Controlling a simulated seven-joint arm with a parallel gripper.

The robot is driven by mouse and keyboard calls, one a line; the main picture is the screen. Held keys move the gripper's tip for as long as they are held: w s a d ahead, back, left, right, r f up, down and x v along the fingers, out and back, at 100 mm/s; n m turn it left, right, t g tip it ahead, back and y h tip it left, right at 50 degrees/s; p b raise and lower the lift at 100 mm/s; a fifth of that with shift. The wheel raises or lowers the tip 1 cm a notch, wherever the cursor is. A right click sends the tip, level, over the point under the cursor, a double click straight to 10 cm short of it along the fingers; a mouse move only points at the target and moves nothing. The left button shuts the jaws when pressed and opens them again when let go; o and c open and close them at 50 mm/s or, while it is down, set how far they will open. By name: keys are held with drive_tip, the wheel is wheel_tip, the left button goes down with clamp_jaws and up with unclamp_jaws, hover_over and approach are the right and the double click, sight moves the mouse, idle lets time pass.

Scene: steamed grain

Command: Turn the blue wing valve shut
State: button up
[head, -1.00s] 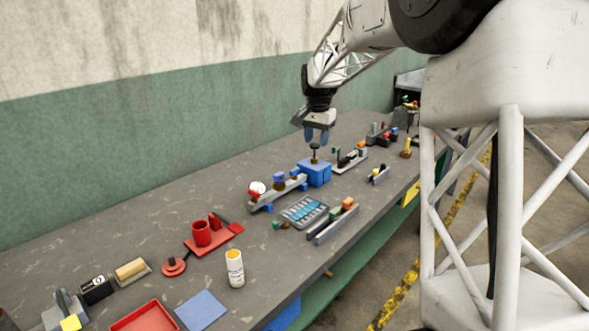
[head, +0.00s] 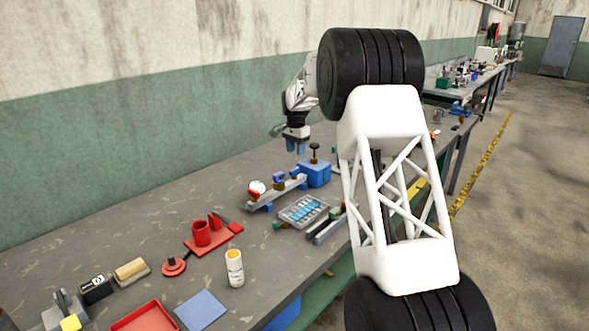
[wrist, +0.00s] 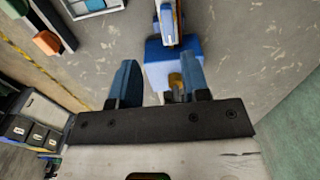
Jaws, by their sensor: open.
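The blue wing valve (head: 279,177) sits on a grey pipe rig (head: 262,199) on the bench, with brass below its blue handle. A round white gauge (head: 257,187) is at the rig's left end. My gripper (head: 297,149) is open and empty, pointing down above and behind the rig's right end, apart from the valve. In the wrist view both blue fingers of my gripper (wrist: 160,80) are spread apart. A blue box (wrist: 165,62) lies beyond them, with a brass piece showing beside the right finger. Part of the rig shows at the top edge; the wing's angle is unclear.
The blue box (head: 316,174) with a black knob stands just right of the rig. A compartment tray (head: 304,210) and a rail with coloured blocks (head: 328,227) lie in front. The bench behind the rig, toward the wall, is clear.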

sight(294, 172)
drive_tip(key=shift+w+a+f, duration=0.25)
drive_tip(key=shift+w+f, duration=0.35)
drive_tip(key=shift+w, duration=0.05)
drive_tip(key=shift+f, duration=0.1)
drive_tip(key=shift+f, duration=3.8)
clamp_jaws()
